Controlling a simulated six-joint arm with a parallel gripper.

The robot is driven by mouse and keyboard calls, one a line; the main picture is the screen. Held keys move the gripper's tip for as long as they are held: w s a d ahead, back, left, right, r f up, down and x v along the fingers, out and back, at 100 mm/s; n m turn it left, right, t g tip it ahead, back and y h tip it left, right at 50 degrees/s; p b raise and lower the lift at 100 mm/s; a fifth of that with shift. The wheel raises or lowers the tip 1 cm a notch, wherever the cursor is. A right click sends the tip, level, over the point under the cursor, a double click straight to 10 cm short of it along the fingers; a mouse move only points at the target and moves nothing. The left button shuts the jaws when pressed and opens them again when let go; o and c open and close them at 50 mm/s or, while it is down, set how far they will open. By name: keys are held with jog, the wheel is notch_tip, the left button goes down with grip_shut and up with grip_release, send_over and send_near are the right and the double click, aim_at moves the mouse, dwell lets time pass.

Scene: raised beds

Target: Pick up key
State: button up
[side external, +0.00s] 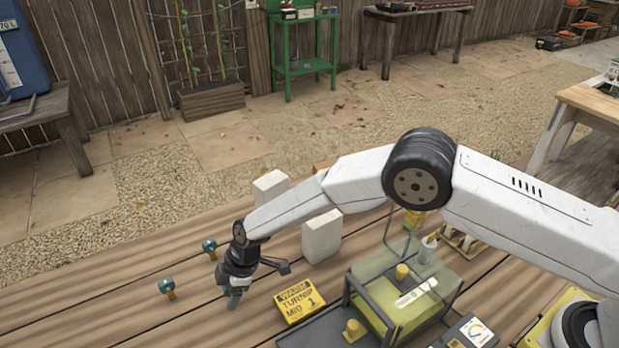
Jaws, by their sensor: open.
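No shape in the side external view is clearly a key. Two small teal-headed pieces with short brown stems are the likeliest candidates, but they are too small to be sure of. The nearer teal-headed piece (168,288) is on the wooden table, left of my gripper. The farther teal-headed piece (209,247) is up and left of my gripper. My gripper (258,284) is low over the table with its fingers spread, between these pieces and a yellow lettered box (299,301). I see nothing held in it.
Two pale blocks stand behind the gripper, one at the back (270,187) and one closer (321,237). A clear-topped yellow-green case (418,318) and a gauge box (470,332) are to the right. The planks (90,310) at the left are clear.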

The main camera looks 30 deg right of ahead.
jog(key=shift+a+f, duration=0.2)
jog(key=shift+f, duration=0.25)
grip_shut()
